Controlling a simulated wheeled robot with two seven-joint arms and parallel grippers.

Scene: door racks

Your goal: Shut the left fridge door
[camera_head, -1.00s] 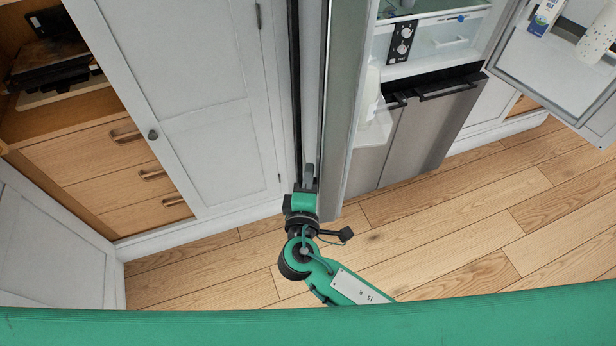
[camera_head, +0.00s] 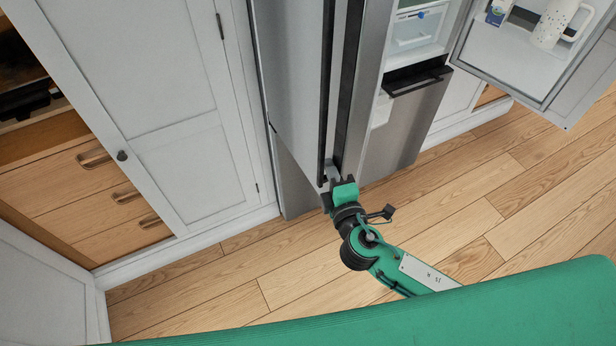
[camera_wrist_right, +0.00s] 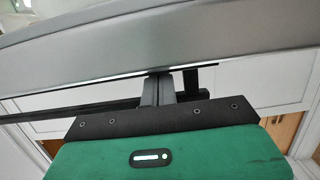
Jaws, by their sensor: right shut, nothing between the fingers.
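The left fridge door (camera_head: 290,75) is a tall grey panel, standing partly open in the head view. Its outer face shows, with a long dark strip along its free edge. My right gripper (camera_head: 333,172) is shut and empty at the lower part of that edge; it seems to touch the door, but exact contact is hard to tell. In the right wrist view, the closed fingers (camera_wrist_right: 158,88) meet a broad grey panel edge (camera_wrist_right: 200,45). My left gripper is not in view.
Steel lower fronts (camera_head: 408,125) are shut. A white cabinet (camera_head: 165,100) is at left. The wooden floor (camera_head: 480,190) is clear.

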